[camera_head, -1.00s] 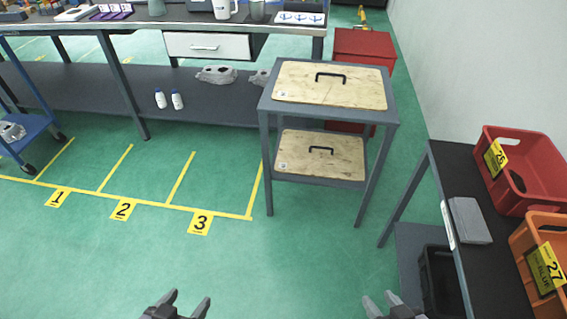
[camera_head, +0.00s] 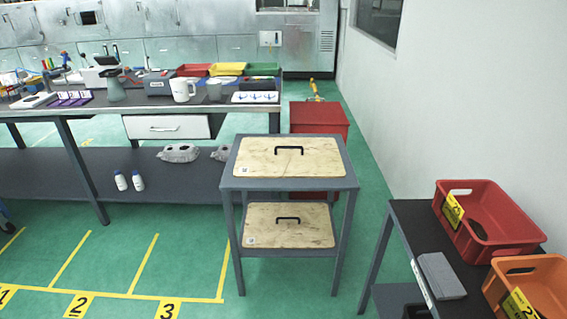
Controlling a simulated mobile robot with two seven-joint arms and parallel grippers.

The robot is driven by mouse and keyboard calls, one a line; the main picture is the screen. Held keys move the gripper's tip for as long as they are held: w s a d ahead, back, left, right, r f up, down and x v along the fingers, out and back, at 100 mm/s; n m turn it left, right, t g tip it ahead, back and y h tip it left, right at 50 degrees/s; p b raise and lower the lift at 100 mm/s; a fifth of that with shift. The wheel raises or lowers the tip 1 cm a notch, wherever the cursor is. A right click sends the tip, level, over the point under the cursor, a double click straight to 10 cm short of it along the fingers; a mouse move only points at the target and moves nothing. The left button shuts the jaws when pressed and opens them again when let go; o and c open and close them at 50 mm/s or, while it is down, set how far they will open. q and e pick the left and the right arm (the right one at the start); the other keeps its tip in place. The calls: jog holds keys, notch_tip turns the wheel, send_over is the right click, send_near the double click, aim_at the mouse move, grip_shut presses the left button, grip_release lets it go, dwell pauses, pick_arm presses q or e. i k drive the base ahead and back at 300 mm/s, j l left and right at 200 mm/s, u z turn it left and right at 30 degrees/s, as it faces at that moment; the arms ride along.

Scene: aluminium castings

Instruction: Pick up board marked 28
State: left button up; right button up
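Two wooden boards with black handles are on a grey two-tier stand (camera_head: 229,184). The upper board (camera_head: 314,168) lies flat on the top, and the lower board (camera_head: 312,236) lies on the shelf beneath it. Each board has a small white tag at its left front corner, too small to read, so I cannot tell which is marked 28. Neither of my grippers is in view.
A long workbench (camera_head: 220,109) with a white drawer (camera_head: 166,127) stands behind to the left. A red cabinet (camera_head: 322,118) is behind the stand. A dark table (camera_head: 405,217) with red (camera_head: 500,235) and orange bins (camera_head: 549,286) stands at right. Green floor in front is clear.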

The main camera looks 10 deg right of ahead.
aim_at(258, 157)
jog(key=i+j, duration=1.6)
jog(key=i+z, duration=0.1)
jog(key=z, duration=0.25)
jog(key=j+z, duration=0.1)
jog(key=z, duration=0.25)
jog(key=i+j+z, duration=0.1)
jog(key=z, duration=0.25)
